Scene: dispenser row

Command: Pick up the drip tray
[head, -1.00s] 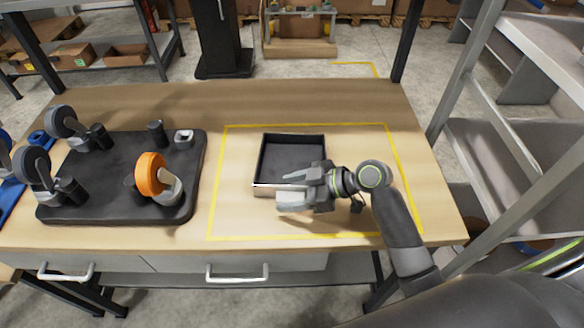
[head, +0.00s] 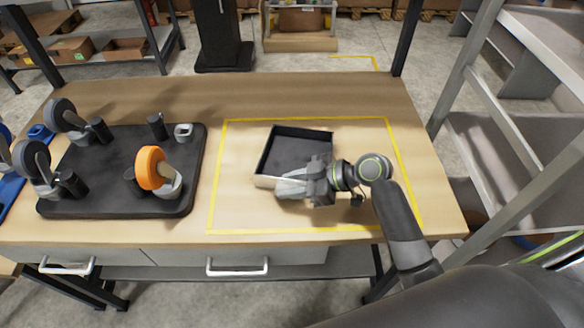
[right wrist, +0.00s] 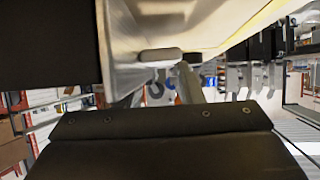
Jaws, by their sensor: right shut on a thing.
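The drip tray (head: 287,153) is a shallow, square, dark tray with a paler outer front wall. In the head view it sits inside the yellow outline on the wooden bench, turned a little and looking slightly tilted. My right gripper (head: 288,186) is shut on its near wall and hides the near right part of it. I cannot tell clearly whether the tray's underside is clear of the bench. In the right wrist view a pale surface and a dark panel fill the upper left close up. My left gripper is not in view.
A black base plate (head: 120,200) to the left holds several dark wheel-like dispensers and an orange wheel (head: 150,168). A metal shelf rack (head: 490,150) stands right of the bench. The bench top (head: 240,95) behind the tray is clear.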

